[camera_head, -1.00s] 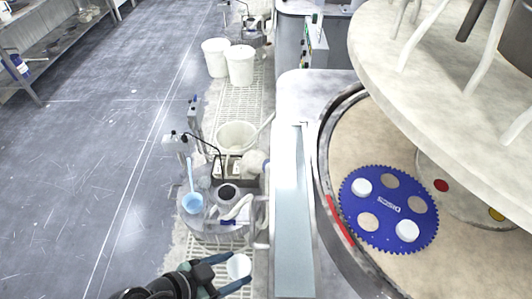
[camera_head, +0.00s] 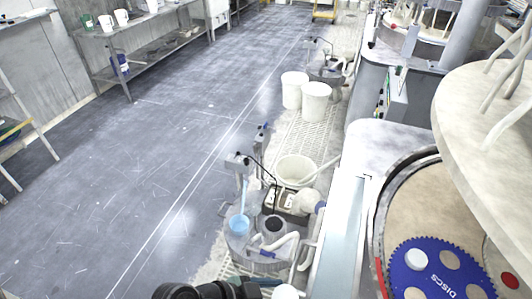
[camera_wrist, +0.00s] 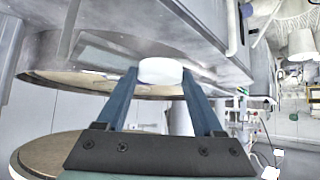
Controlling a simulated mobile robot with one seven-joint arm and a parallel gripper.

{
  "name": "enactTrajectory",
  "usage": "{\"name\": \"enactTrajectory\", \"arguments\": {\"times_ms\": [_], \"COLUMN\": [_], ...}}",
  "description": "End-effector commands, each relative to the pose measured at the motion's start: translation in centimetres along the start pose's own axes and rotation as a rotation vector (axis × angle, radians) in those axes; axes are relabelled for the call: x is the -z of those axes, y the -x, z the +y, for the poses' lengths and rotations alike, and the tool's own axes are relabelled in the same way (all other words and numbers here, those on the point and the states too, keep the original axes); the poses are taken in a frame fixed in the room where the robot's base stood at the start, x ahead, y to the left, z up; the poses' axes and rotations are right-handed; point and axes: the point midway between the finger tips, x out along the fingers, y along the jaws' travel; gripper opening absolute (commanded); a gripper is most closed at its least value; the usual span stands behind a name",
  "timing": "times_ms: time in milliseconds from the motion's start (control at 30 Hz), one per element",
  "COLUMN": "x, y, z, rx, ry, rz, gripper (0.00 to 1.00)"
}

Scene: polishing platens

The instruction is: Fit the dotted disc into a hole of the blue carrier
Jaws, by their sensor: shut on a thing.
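My gripper (camera_wrist: 159,80) is shut on a white disc (camera_wrist: 160,70), held between the two blue fingertips in the wrist view. I cannot make out dots on the disc. In the head view the held disc (camera_head: 286,292) is cut by the bottom edge, and the fingers are mostly out of frame. The blue toothed carrier (camera_head: 432,256) lies on the tan platen at the lower right, partly cut off. A white disc (camera_head: 416,260) sits in one of its holes. An empty hole (camera_head: 450,260) shows tan beside it. My gripper is left of the carrier, outside the machine rim.
The machine's raised rim (camera_head: 378,225) and a pale ledge (camera_head: 345,230) lie between my gripper and the carrier. A round upper plate (camera_head: 470,110) overhangs the platen at right. White buckets (camera_head: 316,102) stand behind.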

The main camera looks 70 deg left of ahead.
Motion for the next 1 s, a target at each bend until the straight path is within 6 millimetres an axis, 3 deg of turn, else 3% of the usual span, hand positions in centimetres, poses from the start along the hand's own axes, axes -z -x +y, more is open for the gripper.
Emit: {"name": "enactTrajectory", "arguments": {"times_ms": [1000], "x": [6.6], "y": [-7.4], "z": [3.0], "rx": [-0.002], "ry": [-0.001], "rz": [0.003], "gripper": [0.12]}}
